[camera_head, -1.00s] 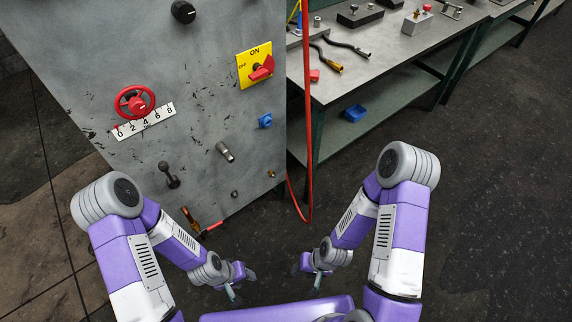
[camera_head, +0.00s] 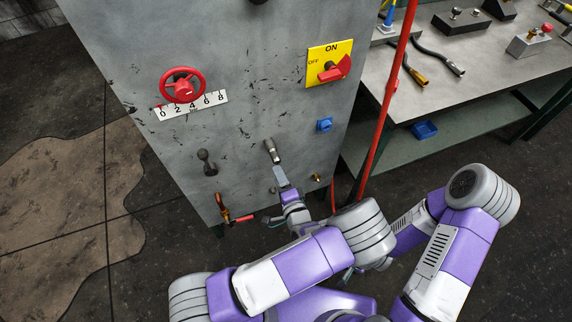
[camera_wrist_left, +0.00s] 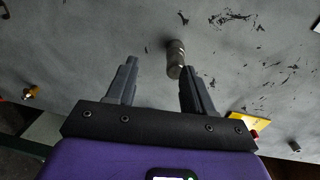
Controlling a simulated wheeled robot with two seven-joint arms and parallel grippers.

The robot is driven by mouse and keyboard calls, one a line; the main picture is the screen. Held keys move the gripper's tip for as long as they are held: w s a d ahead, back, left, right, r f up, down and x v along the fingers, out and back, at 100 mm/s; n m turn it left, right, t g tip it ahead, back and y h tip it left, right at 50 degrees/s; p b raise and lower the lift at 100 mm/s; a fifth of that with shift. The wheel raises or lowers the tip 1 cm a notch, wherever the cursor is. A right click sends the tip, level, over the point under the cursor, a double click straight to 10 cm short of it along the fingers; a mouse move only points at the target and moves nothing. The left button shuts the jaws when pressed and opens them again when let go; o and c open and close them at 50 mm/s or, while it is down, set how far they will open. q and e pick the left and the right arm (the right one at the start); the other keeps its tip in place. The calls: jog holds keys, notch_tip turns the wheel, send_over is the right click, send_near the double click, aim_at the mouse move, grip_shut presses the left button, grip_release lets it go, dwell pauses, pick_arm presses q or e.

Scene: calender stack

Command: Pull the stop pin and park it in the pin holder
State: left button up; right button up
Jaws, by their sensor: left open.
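A grey metal cylinder (camera_head: 271,150), which looks like the stop pin, sticks out of the grey machine panel in the head view. My left gripper (camera_head: 280,175) is just below it, open and empty, pointing at the panel. In the left wrist view the cylinder (camera_wrist_left: 175,58) shows beyond the open left gripper (camera_wrist_left: 160,68), close to the right finger; I cannot tell whether they touch. A small blue block (camera_head: 324,125) on the panel, right of the cylinder, may be the pin holder. My right gripper is mostly hidden behind my left arm.
A red handwheel (camera_head: 183,86) over a number scale (camera_head: 192,106), a dark lever knob (camera_head: 207,162) and a yellow ON/OFF switch plate (camera_head: 318,68) are on the panel. A red hose (camera_head: 380,116) hangs at its right edge. A workbench (camera_head: 470,65) stands at right.

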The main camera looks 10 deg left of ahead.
aim_at(278, 163)
pick_arm(q)
jog(key=shift+w+d+r+t, duration=0.2)
jog(key=shift+w+r+t, duration=0.05)
jog(key=shift+r, duration=0.25)
jog(key=shift+w+d+r+t, duration=0.2)
jog(key=shift+r+t, duration=0.05)
jog(key=shift+r, duration=0.25)
jog(key=shift+b+x, duration=0.4)
jog(key=shift+x, duration=3)
grip_shut()
grip_release()
jog(key=shift+s, duration=0.15)
jog(key=shift+p+v, duration=0.35)
jog(key=shift+v, duration=3.1)
